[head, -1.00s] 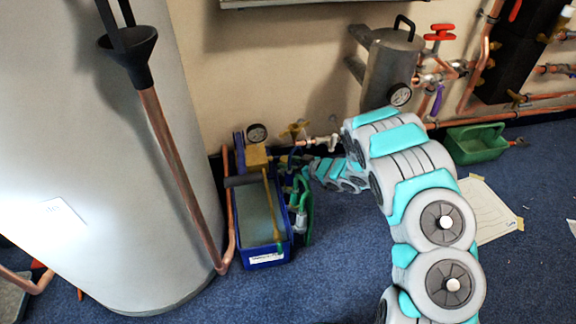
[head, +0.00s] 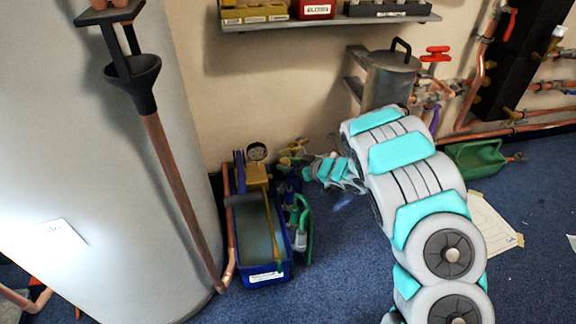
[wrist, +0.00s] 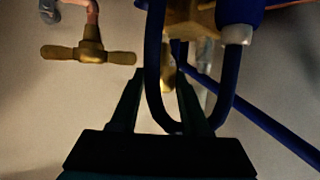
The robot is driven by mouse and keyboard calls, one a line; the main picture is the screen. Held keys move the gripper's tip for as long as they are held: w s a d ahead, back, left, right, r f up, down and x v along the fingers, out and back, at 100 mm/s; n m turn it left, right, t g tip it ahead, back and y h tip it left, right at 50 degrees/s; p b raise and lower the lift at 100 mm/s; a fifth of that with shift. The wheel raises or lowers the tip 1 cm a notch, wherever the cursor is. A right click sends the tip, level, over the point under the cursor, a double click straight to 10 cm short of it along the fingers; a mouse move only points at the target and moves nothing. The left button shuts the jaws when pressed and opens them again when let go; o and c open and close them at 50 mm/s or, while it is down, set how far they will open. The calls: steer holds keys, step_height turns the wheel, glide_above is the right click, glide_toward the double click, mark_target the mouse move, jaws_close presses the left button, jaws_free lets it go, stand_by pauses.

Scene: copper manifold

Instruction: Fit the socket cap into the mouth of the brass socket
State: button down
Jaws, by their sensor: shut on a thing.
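My gripper (wrist: 160,78) is seen from behind as two dark fingers, with a narrow gap between their tips. A small brass piece (wrist: 167,80) shows in that gap, and I take it for the socket cap; its outline is unclear in the dim light. A larger brass body (wrist: 190,20) lies just beyond at the top; I cannot tell if it is the brass socket, and no open mouth shows. A blue U-shaped loop (wrist: 230,80) hangs across the fingers. In the head view my gripper is too small and hidden to read, near brass fittings behind the blue tray.
A brass tap (wrist: 90,50) on a copper pipe stands left of my fingers. The head view shows the blue tray (head: 286,272) with a gauge, a steel cylinder (head: 388,80), a green carrier (head: 475,158) and copper pipes. A shelf (head: 330,20) hangs above.

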mark_target(288, 162)
steer(key=shift+r, duration=0.1)
steer(key=shift+r+p, duration=2)
steer(key=shift+r, duration=0.2)
